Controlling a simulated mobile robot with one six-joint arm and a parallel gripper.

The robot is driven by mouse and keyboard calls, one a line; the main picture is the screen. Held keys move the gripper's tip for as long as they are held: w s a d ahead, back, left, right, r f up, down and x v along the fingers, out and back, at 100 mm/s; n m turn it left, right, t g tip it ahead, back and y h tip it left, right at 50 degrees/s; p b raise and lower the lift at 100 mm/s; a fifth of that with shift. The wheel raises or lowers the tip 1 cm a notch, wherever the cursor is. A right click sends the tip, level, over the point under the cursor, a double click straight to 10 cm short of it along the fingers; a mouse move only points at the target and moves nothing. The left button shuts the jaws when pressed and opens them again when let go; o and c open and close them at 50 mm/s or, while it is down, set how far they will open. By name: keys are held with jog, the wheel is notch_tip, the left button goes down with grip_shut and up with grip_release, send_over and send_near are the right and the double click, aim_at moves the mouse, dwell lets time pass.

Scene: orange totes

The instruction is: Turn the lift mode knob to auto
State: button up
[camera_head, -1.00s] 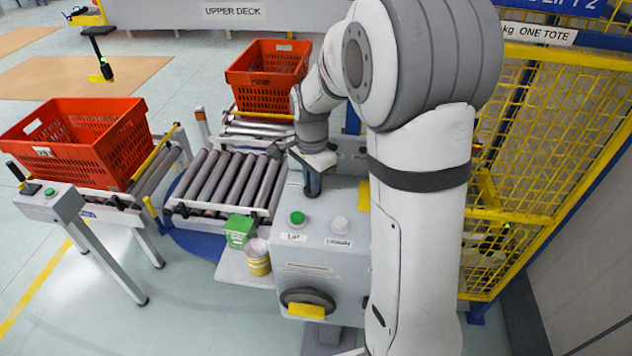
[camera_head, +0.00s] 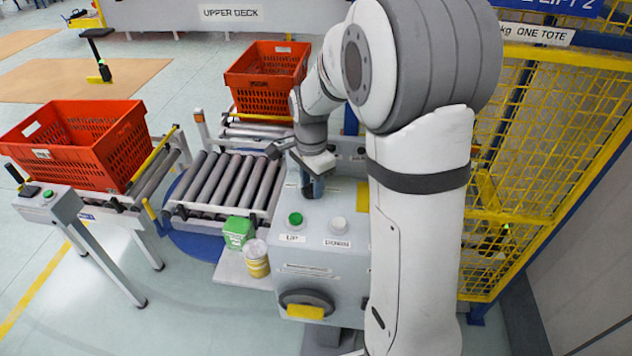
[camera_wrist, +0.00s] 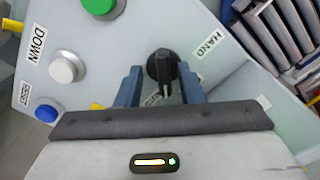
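The lift mode knob (camera_wrist: 161,66) is a black rotary knob with a raised grip bar, on the grey control box (camera_head: 325,255). In the wrist view its bar runs roughly up and down in the picture. A HAND label (camera_wrist: 208,42) is to its right; another label below it is partly hidden and unreadable. My gripper (camera_wrist: 160,84) is open, with one blue finger on each side of the knob and gaps visible between fingers and bar. In the head view my gripper (camera_head: 312,187) is at the box's top face and hides the knob.
On the box are a green button (camera_head: 295,219), a white button (camera_head: 338,225) and, in the wrist view, a blue button (camera_wrist: 46,113). A green carton (camera_head: 238,232) and yellow tin (camera_head: 256,260) stand beside it. Roller conveyors (camera_head: 225,182) lie behind, yellow fencing (camera_head: 550,130) right.

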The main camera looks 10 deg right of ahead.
aim_at(311, 185)
jog(key=shift+r, duration=0.1)
jog(key=shift+w+r, duration=0.1)
jog(key=shift+r, duration=0.15)
notch_tip(311, 185, up, 7)
jog(key=shift+r+b, duration=0.1)
jog(key=shift+b, duration=0.35)
